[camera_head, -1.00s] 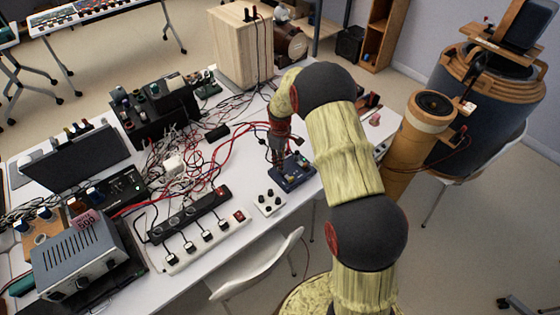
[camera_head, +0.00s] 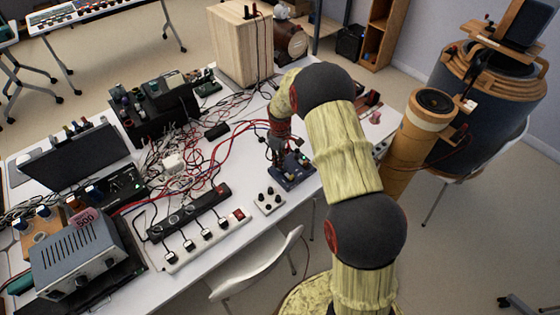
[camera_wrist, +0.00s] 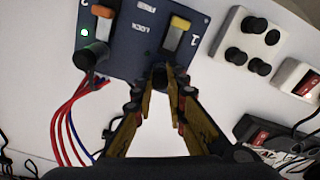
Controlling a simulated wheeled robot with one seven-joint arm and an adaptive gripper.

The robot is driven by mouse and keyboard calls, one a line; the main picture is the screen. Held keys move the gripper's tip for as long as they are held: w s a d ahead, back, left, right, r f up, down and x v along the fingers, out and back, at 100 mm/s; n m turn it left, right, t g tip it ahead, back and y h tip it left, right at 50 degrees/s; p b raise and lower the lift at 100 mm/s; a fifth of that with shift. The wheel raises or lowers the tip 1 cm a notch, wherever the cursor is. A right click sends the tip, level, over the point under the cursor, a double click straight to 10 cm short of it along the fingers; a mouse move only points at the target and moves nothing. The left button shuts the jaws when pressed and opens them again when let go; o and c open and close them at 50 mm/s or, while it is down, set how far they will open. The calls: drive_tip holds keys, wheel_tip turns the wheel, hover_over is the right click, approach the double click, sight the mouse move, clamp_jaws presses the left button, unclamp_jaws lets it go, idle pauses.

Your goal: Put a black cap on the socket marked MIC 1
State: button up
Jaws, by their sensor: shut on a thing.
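My gripper (camera_wrist: 160,72) is shut on a small black cap (camera_wrist: 160,80), mostly hidden between the fingertips. I cannot tell whether the cap touches a socket; no MIC 1 lettering is readable. A white block (camera_wrist: 225,68) bears several black caps (camera_wrist: 236,56) to the right. In the head view, my gripper (camera_head: 275,158) is at the blue box (camera_head: 296,180), with the white block (camera_head: 262,208) in front.
A black round part (camera_wrist: 94,56) sits at the box's left, with red and blue cables (camera_wrist: 62,135) beside it. A power strip (camera_head: 215,243) and a grey power unit (camera_head: 78,262) lie left on the white table (camera_head: 290,212). Tangled cables lie behind.

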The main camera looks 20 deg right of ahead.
drive_tip(key=shift+f, duration=0.15)
drive_tip(key=o, duration=0.8)
drive_tip(key=shift+r+p, duration=2.2)
drive_tip(key=shift+r, duration=1.6)
